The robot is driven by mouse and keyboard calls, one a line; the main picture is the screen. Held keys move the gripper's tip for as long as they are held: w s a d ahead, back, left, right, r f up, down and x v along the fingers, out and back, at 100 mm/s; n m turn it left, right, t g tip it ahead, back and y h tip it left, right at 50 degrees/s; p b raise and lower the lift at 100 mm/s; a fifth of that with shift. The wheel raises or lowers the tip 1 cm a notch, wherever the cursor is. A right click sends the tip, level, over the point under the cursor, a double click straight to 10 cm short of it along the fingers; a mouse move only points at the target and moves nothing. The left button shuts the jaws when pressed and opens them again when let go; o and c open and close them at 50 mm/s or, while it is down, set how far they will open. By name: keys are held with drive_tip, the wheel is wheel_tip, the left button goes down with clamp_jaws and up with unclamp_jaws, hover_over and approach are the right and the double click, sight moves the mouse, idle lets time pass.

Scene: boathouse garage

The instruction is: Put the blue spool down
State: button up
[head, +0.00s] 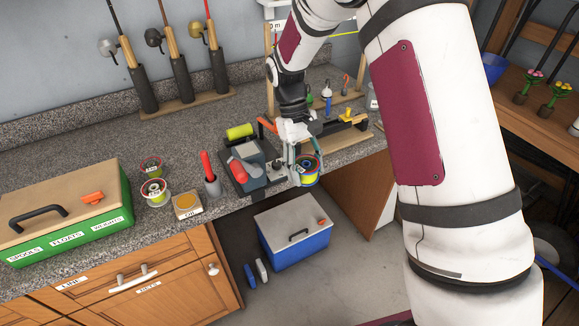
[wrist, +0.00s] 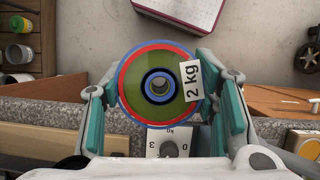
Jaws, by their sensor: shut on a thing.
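The blue spool (head: 308,172) has a blue and red rim around a yellow-green winding and carries a "2 kg" tag. In the wrist view, the spool (wrist: 136,86) sits between the teal fingers of my gripper (wrist: 160,98), with its round face and centre hole toward the camera. In the head view, my gripper (head: 296,158) is shut on it at the counter's front edge. The spool appears held in the air, partly beyond that edge; its exact height is hard to tell.
A dial scale (wrist: 168,143) shows just below the spool in the wrist view. On the counter stand a red-and-grey device (head: 248,165), two spools (head: 154,190), a grey cup with a red handle (head: 211,184) and a green box (head: 70,222). A blue cooler (head: 294,236) stands on the floor below.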

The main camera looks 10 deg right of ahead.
sight(316, 167)
drive_tip(key=w+d+f+m, duration=0.1)
drive_tip(key=m, duration=0.1)
drive_tip(key=w+d+f+m+y, duration=0.1)
drive_tip(key=d+f+m, duration=0.1)
drive_tip(key=shift+w+d+f+y, duration=0.25)
drive_tip(key=shift+w+y, duration=0.05)
drive_tip(key=shift+r, duration=0.1)
